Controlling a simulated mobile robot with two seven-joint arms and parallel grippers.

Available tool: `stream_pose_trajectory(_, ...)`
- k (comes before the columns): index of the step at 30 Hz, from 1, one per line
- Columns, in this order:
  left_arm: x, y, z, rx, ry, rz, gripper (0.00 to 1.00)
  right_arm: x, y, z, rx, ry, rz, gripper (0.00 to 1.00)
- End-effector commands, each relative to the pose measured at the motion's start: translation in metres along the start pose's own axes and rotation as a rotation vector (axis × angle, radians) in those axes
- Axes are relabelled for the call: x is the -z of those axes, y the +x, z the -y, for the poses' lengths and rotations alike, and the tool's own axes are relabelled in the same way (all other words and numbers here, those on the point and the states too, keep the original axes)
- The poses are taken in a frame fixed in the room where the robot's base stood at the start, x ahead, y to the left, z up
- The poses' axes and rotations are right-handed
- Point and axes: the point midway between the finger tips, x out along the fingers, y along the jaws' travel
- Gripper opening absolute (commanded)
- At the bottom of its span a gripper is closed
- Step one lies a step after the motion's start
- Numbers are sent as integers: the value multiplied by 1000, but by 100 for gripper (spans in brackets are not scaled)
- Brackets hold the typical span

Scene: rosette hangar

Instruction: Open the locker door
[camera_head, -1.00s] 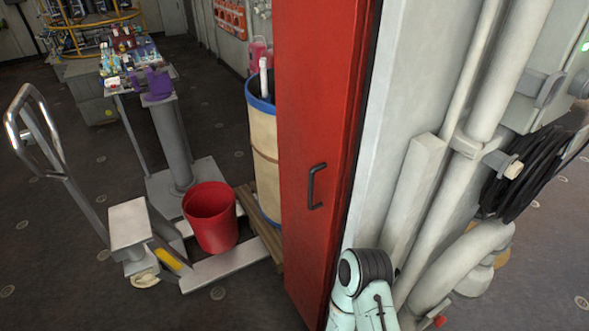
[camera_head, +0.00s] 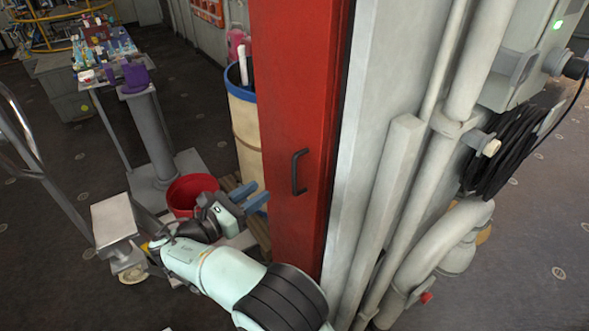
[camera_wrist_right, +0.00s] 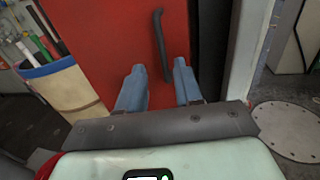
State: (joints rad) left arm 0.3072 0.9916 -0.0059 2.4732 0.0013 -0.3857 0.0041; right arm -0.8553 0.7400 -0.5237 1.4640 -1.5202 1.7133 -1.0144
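The red locker door (camera_head: 292,130) stands upright in the middle of the head view, with a dark bar handle (camera_head: 299,172) on its face. In the right wrist view the door (camera_wrist_right: 110,40) fills the upper middle and the handle (camera_wrist_right: 160,45) hangs beyond the fingers, slightly right of centre. My right gripper (camera_head: 257,197) is to the left of the handle in the head view. Its two blue fingers are apart with nothing between them; the gripper also shows in the wrist view (camera_wrist_right: 158,84). The handle is not gripped. My left gripper is not in view.
Left of the door stand a barrel (camera_head: 246,130) with a blue rim, a red bucket (camera_head: 190,192) partly behind my arm, and a hand cart (camera_head: 120,225). Grey pipes (camera_head: 425,150) and a coiled black cable (camera_head: 500,150) lie right of the door.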

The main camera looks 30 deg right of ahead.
Motion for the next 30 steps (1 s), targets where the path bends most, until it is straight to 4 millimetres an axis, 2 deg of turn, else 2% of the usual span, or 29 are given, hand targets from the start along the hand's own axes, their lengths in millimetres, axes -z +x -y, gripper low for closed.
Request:
stream_pose_trajectory(5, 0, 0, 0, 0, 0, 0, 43, -3, 18, 1, 5, 1, 8, 35)
stream_pose_trajectory(15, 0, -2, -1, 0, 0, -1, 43, -2, 89, 1, 6, 2, 5, 35)
stream_pose_trajectory(19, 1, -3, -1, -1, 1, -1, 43, -2, 110, 1, 4, 2, 5, 35)
stream_pose_trajectory(24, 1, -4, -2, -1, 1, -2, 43, -2, 128, 1, 3, 2, 4, 35)
stream_pose_trajectory(30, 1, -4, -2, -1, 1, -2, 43, -2, 133, 0, 2, 2, 5, 35)
